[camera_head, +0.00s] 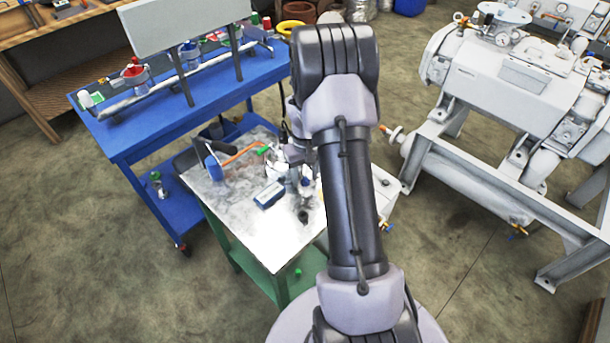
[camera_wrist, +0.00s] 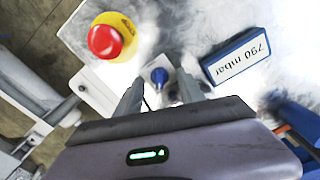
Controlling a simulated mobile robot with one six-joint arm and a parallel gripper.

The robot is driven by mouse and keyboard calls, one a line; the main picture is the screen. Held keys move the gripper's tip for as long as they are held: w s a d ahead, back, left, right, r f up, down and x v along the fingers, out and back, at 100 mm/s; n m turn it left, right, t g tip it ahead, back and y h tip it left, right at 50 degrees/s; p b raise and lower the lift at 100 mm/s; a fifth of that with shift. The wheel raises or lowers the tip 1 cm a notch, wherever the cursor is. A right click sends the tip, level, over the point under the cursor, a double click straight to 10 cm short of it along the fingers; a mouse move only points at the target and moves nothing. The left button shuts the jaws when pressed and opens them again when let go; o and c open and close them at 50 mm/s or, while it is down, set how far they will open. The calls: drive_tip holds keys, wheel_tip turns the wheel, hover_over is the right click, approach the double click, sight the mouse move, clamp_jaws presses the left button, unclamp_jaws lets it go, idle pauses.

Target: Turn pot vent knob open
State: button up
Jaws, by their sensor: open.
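In the wrist view a blue knob (camera_wrist: 159,76) sits on a pale fitting; it looks like the pot vent knob, though no label on it can be read. My gripper (camera_wrist: 160,82) is open, with one finger on each side of the knob in the picture. I cannot tell whether the fingers touch it or how far above it they are. The lower part of the fitting is partly hidden by my gripper. In the head view my arm hides much of this area.
A red button on a yellow base (camera_wrist: 105,40) is at upper left. The worktable (camera_head: 285,245) has a clear front part. A blue bench (camera_head: 135,135) stands behind it, a large white machine (camera_head: 505,75) at right.

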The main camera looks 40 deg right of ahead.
sight(305, 179)
wheel_tip(305, 179, up, 17)
drive_tip(key=p, duration=0.6)
drive_tip(key=shift+r, duration=0.1)
wheel_tip(305, 179, down, 18)
drive_tip(key=b, duration=0.9)
drive_tip(key=shift+s+r+b, duration=0.15)
drive_tip(key=shift+r+b, duration=0.1)
drive_tip(key=shift+b, duration=0.05)
drive_tip(key=shift+c, duration=0.5)
